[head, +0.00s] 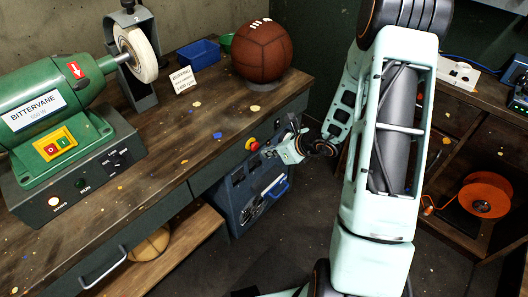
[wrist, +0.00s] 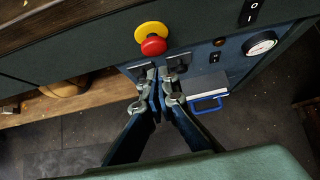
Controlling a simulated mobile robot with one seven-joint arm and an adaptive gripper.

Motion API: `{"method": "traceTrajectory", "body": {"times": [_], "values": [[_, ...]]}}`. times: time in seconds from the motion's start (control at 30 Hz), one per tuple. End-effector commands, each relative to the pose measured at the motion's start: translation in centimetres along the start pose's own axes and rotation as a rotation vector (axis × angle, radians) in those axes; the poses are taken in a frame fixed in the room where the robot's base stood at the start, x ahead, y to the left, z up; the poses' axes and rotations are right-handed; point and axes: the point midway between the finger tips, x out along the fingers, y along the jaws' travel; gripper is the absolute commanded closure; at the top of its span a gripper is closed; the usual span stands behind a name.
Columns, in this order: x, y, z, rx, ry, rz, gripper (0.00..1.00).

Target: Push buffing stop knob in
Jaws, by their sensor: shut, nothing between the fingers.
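The buffing stop knob (head: 252,144) is a red mushroom button on a yellow collar, on the front edge of the workbench. In the wrist view its red cap (wrist: 154,46) shows just above my fingertips, with the yellow collar (wrist: 149,31) behind it. My gripper (head: 289,148) is in front of the bench, to the right of the knob. In the wrist view my gripper (wrist: 161,85) is shut and empty, its fingers pointing up toward the panel just below the knob. A gap shows between fingertips and knob in that picture; how far in the knob sits cannot be told.
A blue machine cabinet (head: 232,202) with a gauge (wrist: 261,43), switches and a blue handle (wrist: 208,103) stands under the bench. The buffing machine (head: 60,105), a leather ball (head: 262,52) and a blue bin (head: 199,52) are on top. Dark floor lies in front.

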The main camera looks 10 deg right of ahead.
Motion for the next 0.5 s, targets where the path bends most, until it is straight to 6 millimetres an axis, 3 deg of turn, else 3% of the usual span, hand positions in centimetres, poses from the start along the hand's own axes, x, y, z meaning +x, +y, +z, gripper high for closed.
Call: {"method": "traceTrajectory", "body": {"times": [0.3,0.5], "values": [[-7.2,-0.3,-0.3,0.002,0.006,-0.005,1.0],[-9.7,-0.3,-0.4,0.004,0.007,-0.003,1.0]]}}
